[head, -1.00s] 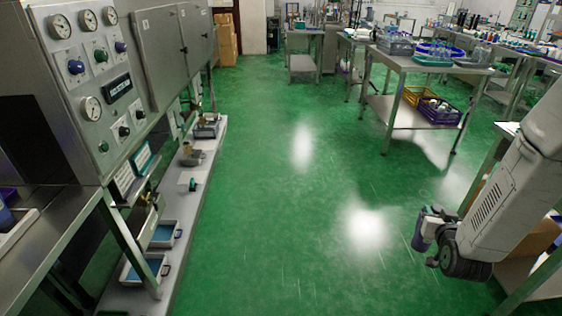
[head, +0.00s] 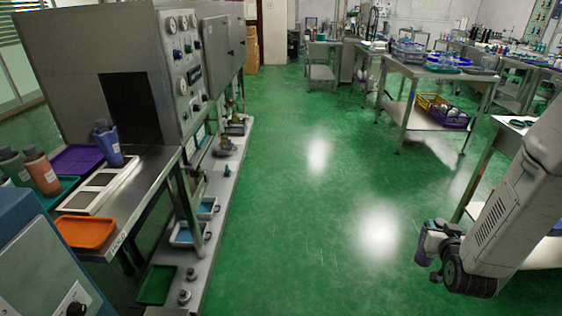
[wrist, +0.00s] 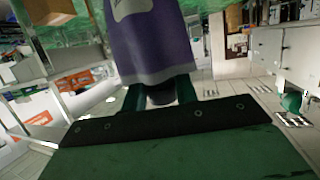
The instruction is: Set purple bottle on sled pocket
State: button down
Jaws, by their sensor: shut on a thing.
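The purple bottle (wrist: 150,45) fills the upper middle of the wrist view, with a pale label patch and a dark neck end toward my fingers. My gripper (wrist: 160,95) is shut on it at that end. In the head view the bottle (head: 424,250) shows small at the lower right beside my gripper (head: 436,246), over open floor.
A purple tray (head: 76,159), an orange tray (head: 84,233) and brown and dark bottles (head: 41,172) crowd the bench around the sled. The steel applicator cabinet (head: 60,60) stands behind. The green floor is clear between the bench and the right-hand tables.

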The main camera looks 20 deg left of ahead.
aim_at(82, 199)
jog(key=u, duration=1.55)
